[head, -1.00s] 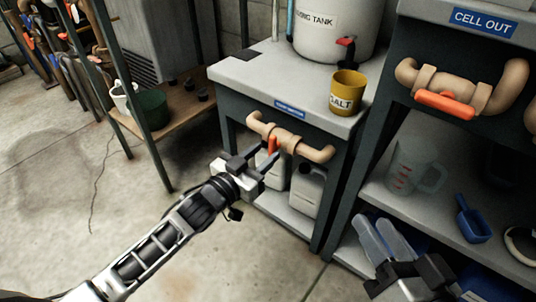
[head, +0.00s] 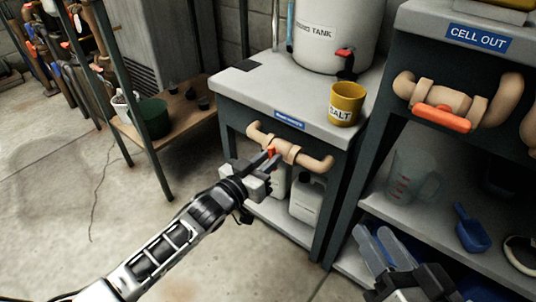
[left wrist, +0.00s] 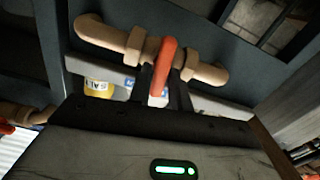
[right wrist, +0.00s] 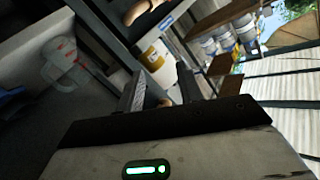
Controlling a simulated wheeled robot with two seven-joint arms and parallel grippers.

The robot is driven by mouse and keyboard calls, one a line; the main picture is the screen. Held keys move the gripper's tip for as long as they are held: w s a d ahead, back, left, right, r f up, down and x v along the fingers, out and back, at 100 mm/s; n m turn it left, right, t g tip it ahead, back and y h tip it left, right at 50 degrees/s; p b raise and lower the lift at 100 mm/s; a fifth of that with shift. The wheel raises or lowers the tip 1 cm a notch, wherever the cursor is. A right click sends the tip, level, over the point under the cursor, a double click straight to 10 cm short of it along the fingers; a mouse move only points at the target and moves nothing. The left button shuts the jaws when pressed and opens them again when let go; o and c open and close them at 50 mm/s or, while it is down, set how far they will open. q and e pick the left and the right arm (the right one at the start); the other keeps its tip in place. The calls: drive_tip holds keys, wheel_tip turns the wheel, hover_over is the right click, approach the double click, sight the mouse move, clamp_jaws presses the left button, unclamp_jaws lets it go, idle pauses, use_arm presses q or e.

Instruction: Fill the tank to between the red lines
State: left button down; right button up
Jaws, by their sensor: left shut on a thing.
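The white tank (head: 330,45), its label ending in "TANK", stands on the bench and is cut off at the top. It has a red-handled tap (head: 345,55); no red lines or water level show on it. Below the bench top runs a beige pipe (head: 318,162) with an orange valve handle (left wrist: 167,55). My left gripper (head: 266,160) is shut on this handle, one dark finger on each side in the left wrist view. My right gripper (head: 372,245) is open and empty beside the right-hand shelf, its fingers apart in the right wrist view (right wrist: 162,90).
A yellow SALT pot (head: 346,104) stands on the bench corner. Right, under a CELL OUT label (head: 479,39), is another pipe with an orange handle (head: 440,117). A clear jug with red marks (head: 412,180) and blue scoop (head: 470,230) sit on the shelf. White canisters (head: 306,197) stand below.

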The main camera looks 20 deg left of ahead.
use_arm(q)
drive_tip(key=shift+r+n+p, duration=0.25)
drive_tip(key=shift+n+p, duration=0.05)
drive_tip(key=shift+n, duration=0.2)
drive_tip(key=shift+f+n, duration=0.25)
drive_tip(key=shift+n, duration=0.05)
use_arm(e)
drive_tip(key=shift+d+f+h, duration=0.2)
drive_tip(key=shift+f+h, duration=0.2)
drive_tip(key=shift+f, duration=0.15)
use_arm(q)
drive_tip(key=c, duration=1.4)
unclamp_jaws()
drive_tip(key=shift+s+a, duration=0.1)
